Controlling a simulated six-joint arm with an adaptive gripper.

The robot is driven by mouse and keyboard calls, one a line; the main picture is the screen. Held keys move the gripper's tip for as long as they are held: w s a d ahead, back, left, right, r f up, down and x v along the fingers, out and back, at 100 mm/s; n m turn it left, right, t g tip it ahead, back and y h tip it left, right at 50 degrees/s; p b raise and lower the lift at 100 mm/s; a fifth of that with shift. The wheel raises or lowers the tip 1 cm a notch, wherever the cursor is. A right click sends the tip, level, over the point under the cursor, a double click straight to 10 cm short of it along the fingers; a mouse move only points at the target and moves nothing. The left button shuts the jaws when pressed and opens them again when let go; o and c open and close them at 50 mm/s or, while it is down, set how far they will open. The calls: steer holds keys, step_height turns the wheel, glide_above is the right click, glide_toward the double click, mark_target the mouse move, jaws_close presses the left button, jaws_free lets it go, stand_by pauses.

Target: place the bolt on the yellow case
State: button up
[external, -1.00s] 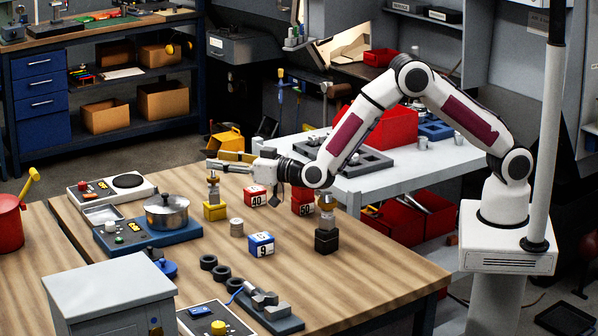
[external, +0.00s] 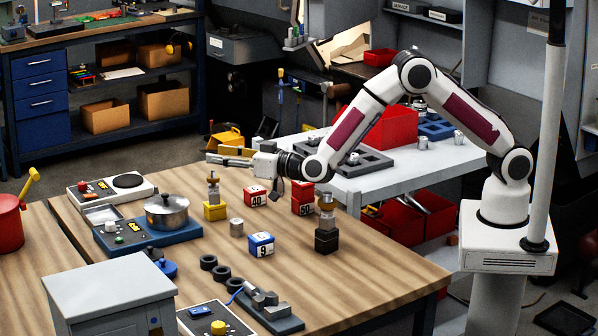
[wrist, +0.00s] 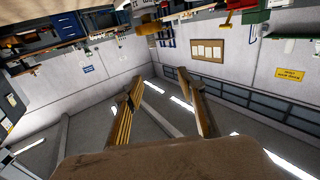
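A small yellow block (external: 214,211), which looks like the yellow case, stands on the wooden table in the external view. An upright silver-and-brass piece (external: 213,190) is on it. A similar piece (external: 326,209) stands on a black block (external: 326,241) to the right. I cannot tell for certain which piece is the bolt. My gripper (external: 215,158) is held level above the table, pointing left, above and apart from the yellow block. In the wrist view its two fingers are spread (wrist: 160,80), with nothing between them; that view shows only the room.
Numbered blocks (external: 261,245) and a small metal cylinder (external: 236,227) stand near the yellow block. A pot (external: 167,211) sits on a blue hot plate to the left. Black rings (external: 208,262) lie in front. The right front of the table (external: 380,280) is clear.

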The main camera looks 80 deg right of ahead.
steer(key=s+d+r+n+g+y, duration=0.1)
steer(key=s+d+r+g+y, duration=0.15)
steer(key=s+r, duration=0.5)
steer(key=s+d+r+n+g+y, duration=0.2)
steer(key=s+r+g+y, duration=0.15)
steer(key=s, duration=0.75)
steer(key=s+d+f+g+h, duration=0.1)
steer(key=s+d+f+g, duration=0.1)
steer(key=s, duration=1)
steer(key=s+d+f+g, duration=0.2)
steer(key=s+d, duration=0.2)
steer(key=s, duration=0.8)
steer(key=s+d+f+g+h, duration=0.1)
steer(key=s+d, duration=0.3)
steer(key=s, duration=0.7)
steer(key=shift+s+f+m+g+h, duration=0.3)
steer(key=shift+s+f+m+g, duration=0.15)
steer(key=shift+f, duration=0.25)
